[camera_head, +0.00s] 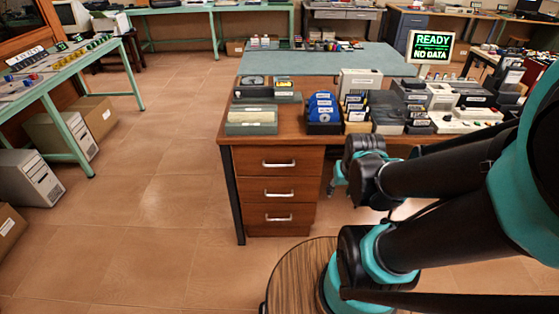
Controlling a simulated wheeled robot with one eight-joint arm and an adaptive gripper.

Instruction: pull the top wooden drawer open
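The top wooden drawer (252,158) is in the left end of the brown desk (226,131) and looks shut, its front level with the two drawers below. It has a light, horizontal bar handle (279,164) on its front. My gripper (335,185) is small in view, to the right of the drawer stack and apart from the handle. It shows as teal parts below the dark wrist. Its fingers are partly hidden and too small to tell whether they are open.
The desk top carries blue disks (323,107), boxes and other devices. A round wooden stool top (300,275) stands in front of the drawers, partly behind my arm. The tiled floor left of the desk is clear. A green-legged table (66,122) stands at the left.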

